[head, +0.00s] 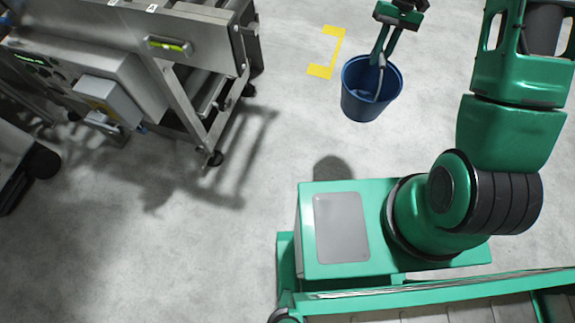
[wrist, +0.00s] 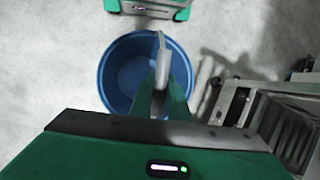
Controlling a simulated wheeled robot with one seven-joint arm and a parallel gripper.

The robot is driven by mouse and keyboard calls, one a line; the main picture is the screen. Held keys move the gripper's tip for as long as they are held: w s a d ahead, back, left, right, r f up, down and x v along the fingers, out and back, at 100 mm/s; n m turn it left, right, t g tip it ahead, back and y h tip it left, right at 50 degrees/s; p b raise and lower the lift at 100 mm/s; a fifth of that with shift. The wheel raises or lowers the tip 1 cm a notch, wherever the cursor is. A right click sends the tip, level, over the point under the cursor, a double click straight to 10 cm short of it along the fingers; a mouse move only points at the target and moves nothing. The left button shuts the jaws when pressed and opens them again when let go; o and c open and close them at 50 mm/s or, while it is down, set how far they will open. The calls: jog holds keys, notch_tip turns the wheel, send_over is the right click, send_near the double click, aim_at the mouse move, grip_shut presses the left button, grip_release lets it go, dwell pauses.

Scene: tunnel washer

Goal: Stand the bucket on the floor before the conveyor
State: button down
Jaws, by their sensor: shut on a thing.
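A dark blue bucket (head: 358,106) hangs upright in the head view, off the floor, with its shadow on the floor apart from it. My gripper (head: 379,60) is above it, shut on the pale grip of its handle (wrist: 161,50). In the wrist view the bucket (wrist: 108,77) is seen from above, round and open, below my gripper (wrist: 162,92); it looks empty, though the fingers hide part of its inside. The conveyor (head: 200,60), a steel frame on casters, stands left of the bucket in the head view.
A yellow corner marking (head: 322,71) lies on the floor between conveyor and bucket. A grey box (head: 108,98) juts from the machine side. The grey floor around the marking is clear. Steel framework (wrist: 285,120) shows at right in the wrist view.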

jog(key=a+f+m+t+y, duration=0.3)
jog(key=a+f+m, duration=0.7)
jog(key=a+f, duration=1.2)
jog(key=s+a+f+m+t+h, duration=0.2)
jog(key=s+a+f+m+t, duration=0.3)
jog(key=s+a+f+m, duration=0.8)
jog(key=w+d+f+n, duration=0.1)
jog(key=w+d+f, duration=0.3)
jog(key=f, duration=0.2)
jog(key=w+d+f+n, duration=0.1)
jog(key=w+d+f, duration=0.3)
jog(key=f, duration=0.3)
jog(key=shift+f, duration=0.15)
jog(key=c, duration=1.8)
grip_release()
jog(key=shift+o, duration=0.6)
